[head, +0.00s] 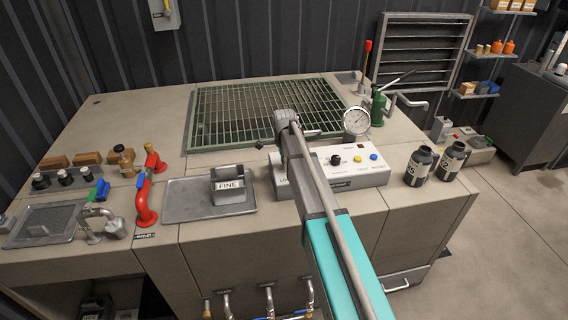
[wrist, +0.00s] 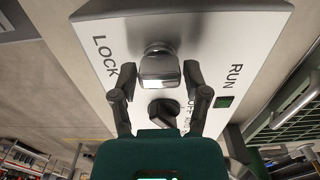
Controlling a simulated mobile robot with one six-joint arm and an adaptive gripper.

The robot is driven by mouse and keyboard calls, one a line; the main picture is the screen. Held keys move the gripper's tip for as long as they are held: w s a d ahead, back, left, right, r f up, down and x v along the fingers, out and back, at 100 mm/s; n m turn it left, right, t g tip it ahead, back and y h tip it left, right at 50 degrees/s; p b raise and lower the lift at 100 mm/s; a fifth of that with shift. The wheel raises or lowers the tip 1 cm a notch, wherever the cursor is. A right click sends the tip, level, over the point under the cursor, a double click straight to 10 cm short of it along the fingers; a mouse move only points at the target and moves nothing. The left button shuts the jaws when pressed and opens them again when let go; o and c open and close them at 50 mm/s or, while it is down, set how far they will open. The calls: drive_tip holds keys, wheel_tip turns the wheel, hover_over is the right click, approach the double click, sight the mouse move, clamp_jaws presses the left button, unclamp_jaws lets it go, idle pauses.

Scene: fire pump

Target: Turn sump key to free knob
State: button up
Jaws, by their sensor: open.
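The sump key (wrist: 161,66), a silver block-shaped key head on a round collar, stands on the white control panel (wrist: 262,22) between the printed words LOCK and RUN. In the head view the control panel (head: 368,177) shows, but my arm hides the key and the fingers.
A green indicator (wrist: 224,101) is beside RUN. The panel also carries a yellow button (head: 357,158) and a blue button (head: 373,157). A pressure gauge (head: 356,121) stands behind it, two dark bottles (head: 419,166) to the right, and a metal tray (head: 182,203) to the left.

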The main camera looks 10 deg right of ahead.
drive_tip(key=shift+r+p, duration=6.55)
drive_tip(key=shift+r, duration=0.35)
drive_tip(key=s+f+n+b, duration=0.4)
drive_tip(key=s+n, duration=0.2)
drive_tip(key=s, duration=0.4)
drive_tip(key=s+f+n+b, duration=0.4)
drive_tip(key=s+n, duration=0.2)
drive_tip(key=s, duration=0.4)
drive_tip(key=s+f+n+b, duration=0.4)
drive_tip(key=s+n, duration=0.2)
drive_tip(key=s, duration=0.4)
drive_tip(key=shift+s+f+b, duration=0.2)
drive_tip(key=shift+f+b, duration=0.15)
